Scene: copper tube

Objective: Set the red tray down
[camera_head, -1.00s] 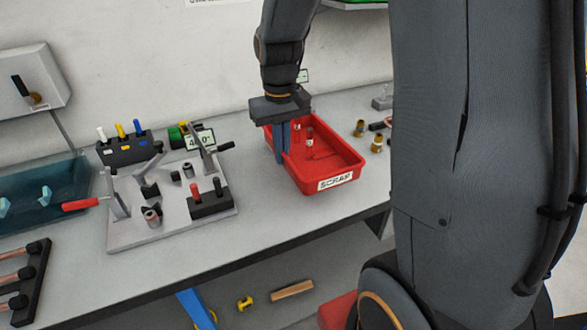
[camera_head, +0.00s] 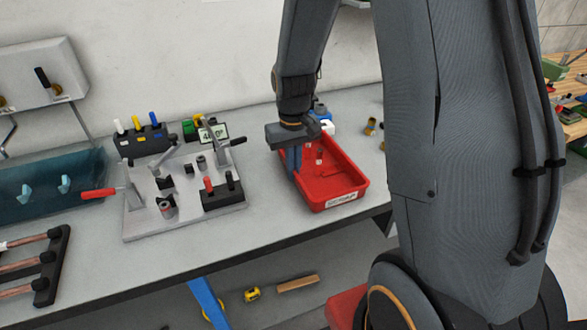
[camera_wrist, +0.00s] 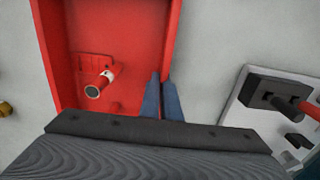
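The red tray (camera_head: 347,190) is at the right part of the grey bench, its white label facing the front. My gripper (camera_head: 294,165) points down at the tray's left wall, with its blue fingers on that wall. In the wrist view the fingers (camera_wrist: 161,98) are close together on either side of the tray's wall (camera_wrist: 168,40), shut on it. The tray looks level. I cannot tell whether its underside touches the bench. A short tube piece with a pale and red body (camera_wrist: 100,83) lies inside the tray and also shows in the head view.
A fixture plate with clamps (camera_head: 150,222) stands left of the tray, with a clear gap between. Brass fittings (camera_head: 370,127) lie at right behind the tray. The bench's front edge (camera_head: 270,244) is close in front. A copper tube rack (camera_head: 50,265) stands far left.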

